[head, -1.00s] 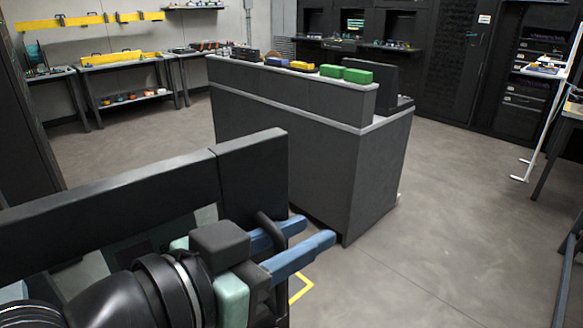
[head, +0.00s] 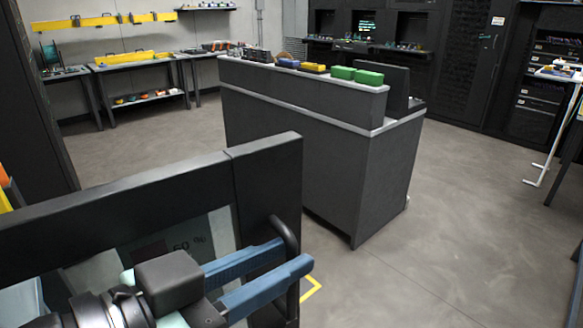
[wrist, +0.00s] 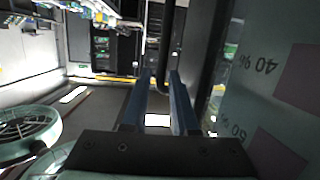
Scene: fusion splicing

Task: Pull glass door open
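The glass door has a dark frame (head: 265,180) and a pane (head: 185,250) with printed marks, at the lower left of the head view. Its black bar handle (head: 291,232) is near the frame's right end. My gripper (head: 299,252) has two blue fingers set apart. In the head view the nearer finger crosses in front of the handle and the farther finger's tip is beside it. In the wrist view the handle (wrist: 168,50) hangs near the gap between the fingertips (wrist: 160,78). Contact cannot be told. The pane (wrist: 255,80) is on the right there.
A dark counter (head: 300,150) with green boxes (head: 357,75) on top stands beyond the door. Workbenches (head: 125,62) line the back left wall and dark racks (head: 445,80) the back right. The grey floor (head: 455,215) right of the door is open.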

